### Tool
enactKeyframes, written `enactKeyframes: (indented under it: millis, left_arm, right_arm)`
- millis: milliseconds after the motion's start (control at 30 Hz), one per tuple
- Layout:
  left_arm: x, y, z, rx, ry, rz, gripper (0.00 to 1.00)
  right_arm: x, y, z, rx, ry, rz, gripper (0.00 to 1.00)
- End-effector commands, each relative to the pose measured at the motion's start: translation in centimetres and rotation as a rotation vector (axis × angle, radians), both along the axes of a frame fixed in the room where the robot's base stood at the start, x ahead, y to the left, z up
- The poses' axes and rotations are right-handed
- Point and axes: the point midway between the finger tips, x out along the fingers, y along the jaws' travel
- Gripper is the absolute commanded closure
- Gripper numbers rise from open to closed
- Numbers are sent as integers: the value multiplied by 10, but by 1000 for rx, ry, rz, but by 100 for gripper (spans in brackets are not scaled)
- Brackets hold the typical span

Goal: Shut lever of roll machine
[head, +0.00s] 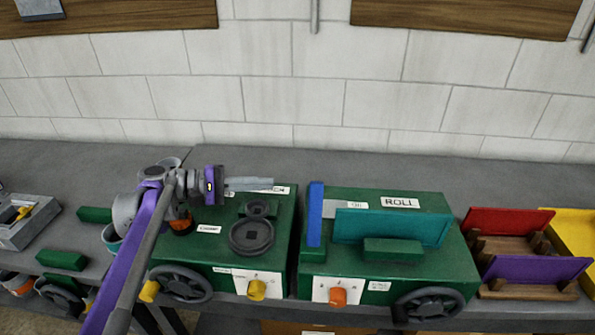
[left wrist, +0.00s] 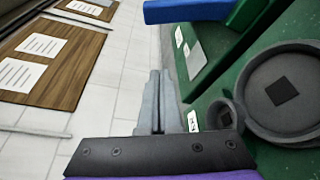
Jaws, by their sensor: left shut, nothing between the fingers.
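The roll machine (head: 440,215) is a green box labelled ROLL, right of centre in the head view. A blue lever (head: 315,213) stands upright at its left edge. In the left wrist view the blue lever (left wrist: 190,10) shows at the top, with part of the green machine beside it. My left gripper (head: 272,184) is shut and empty, its grey fingers pointing right above the back of the neighbouring green machine. Its tips are left of the lever and apart from it. The closed fingers (left wrist: 160,75) also show in the left wrist view. My right gripper is out of view.
The neighbouring green machine (head: 222,265) carries round dark discs and a yellow knob. The roll machine has a teal panel (head: 390,226), an orange knob (head: 338,297) and a handwheel. Bare bench lies behind the machines.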

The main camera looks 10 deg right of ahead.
Motion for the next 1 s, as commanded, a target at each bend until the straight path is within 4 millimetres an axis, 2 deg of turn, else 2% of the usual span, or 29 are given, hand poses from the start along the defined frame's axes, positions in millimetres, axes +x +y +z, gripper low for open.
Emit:
enactKeyframes:
  millis: [400, 567, 667, 1000]
  left_arm:
    - [1, 0, 0, -4, 1, 0, 100]
    - [1, -11, -1, -4, 0, -2, 100]
    - [1, -27, -3, -4, 0, -4, 100]
    - [3, -99, -13, -4, -1, -4, 100]
  right_arm:
    - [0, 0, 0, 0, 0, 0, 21]
    - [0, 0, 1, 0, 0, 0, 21]
    - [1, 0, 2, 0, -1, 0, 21]
    - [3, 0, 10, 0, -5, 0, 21]
